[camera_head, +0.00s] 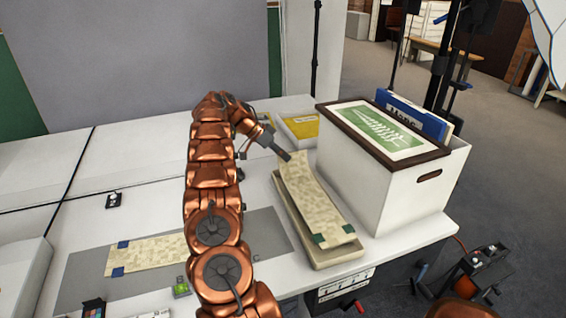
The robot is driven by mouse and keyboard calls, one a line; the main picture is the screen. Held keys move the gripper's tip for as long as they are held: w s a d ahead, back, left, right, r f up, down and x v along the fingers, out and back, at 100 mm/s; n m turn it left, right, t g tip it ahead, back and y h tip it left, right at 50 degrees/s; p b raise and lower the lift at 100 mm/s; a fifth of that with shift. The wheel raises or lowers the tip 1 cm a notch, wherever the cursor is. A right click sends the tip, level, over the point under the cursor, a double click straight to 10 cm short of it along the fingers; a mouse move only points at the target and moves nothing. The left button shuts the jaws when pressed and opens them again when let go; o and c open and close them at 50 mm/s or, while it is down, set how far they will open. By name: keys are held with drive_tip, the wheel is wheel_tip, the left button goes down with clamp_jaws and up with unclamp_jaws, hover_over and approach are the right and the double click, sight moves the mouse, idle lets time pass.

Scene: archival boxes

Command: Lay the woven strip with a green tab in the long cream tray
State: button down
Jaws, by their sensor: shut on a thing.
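The woven strip with green tabs (314,198) is pale cream and patterned, with dark green corners at its near end. My gripper (287,157) is shut on its far end. The strip is over the long cream tray (337,256), lined up roughly along it, and covers most of its inside. The near end appears to lie at or just above the tray's near rim. I cannot tell whether the strip touches the tray floor.
A second woven strip with blue tabs (150,254) lies on a grey mat (85,287) at left. A large white box (395,193) with a framed green print (381,131) on top stands close right of the tray. A small tray with yellow contents (301,125) is behind.

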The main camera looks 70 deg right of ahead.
sight(283, 164)
drive_tip(key=shift+f+p, duration=0.4)
drive_tip(key=shift+f, duration=1.55)
drive_tip(key=c, duration=1.3)
unclamp_jaws()
drive_tip(key=shift+o, duration=0.2)
